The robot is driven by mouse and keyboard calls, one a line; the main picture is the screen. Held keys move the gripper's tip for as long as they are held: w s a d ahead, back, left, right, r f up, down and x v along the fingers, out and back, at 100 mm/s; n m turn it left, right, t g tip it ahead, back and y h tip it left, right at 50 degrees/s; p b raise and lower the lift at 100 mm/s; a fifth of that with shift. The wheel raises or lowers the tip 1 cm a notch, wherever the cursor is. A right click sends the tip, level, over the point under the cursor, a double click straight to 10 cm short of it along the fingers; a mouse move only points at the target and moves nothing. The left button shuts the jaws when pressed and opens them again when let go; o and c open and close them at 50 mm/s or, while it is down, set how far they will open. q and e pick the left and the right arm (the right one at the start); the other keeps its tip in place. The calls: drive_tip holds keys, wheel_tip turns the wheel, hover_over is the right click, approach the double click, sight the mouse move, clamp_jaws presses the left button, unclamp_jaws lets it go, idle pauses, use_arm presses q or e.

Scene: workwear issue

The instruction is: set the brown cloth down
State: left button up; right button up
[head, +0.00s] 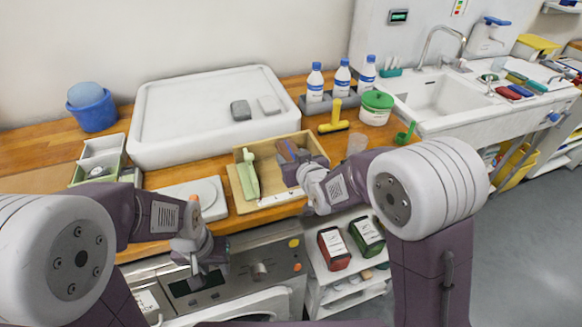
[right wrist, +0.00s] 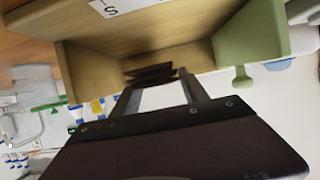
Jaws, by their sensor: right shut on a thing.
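My right gripper (head: 291,162) is over the right part of a wooden box (head: 276,200) on the counter. The right wrist view shows its fingers (right wrist: 156,82) shut on a small dark brown cloth (right wrist: 150,73). The cloth is held at the fingertips, inside or just above the box's opening; I cannot tell whether it touches the floor of the box. In the head view the gripper largely covers the cloth. My left gripper (head: 202,270) hangs in front of the counter, apart from the box, with no held object visible; its opening is unclear.
A pale green piece (head: 247,175) stands at the box's left. A white tray (head: 180,149) with two grey items lies behind. A yellow tool (head: 334,120), a green-lidded tub (head: 376,108) and a clear cup (head: 357,144) stand to the right. A white plate (head: 214,197) lies left of the box.

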drive_tip(key=shift+w+a+f, duration=0.2)
drive_tip(key=shift+w, duration=0.2)
wheel_tip(320, 180, down, 4)
drive_tip(key=shift+r+b, duration=0.15)
drive_tip(key=shift+b, duration=0.15)
drive_tip(key=shift+f, duration=0.2)
drive_tip(key=shift+f, duration=0.2)
drive_tip(key=o, duration=1.3)
drive_tip(key=shift+o, duration=0.2)
drive_tip(key=shift+r, duration=0.1)
drive_tip(key=shift+r, duration=0.1)
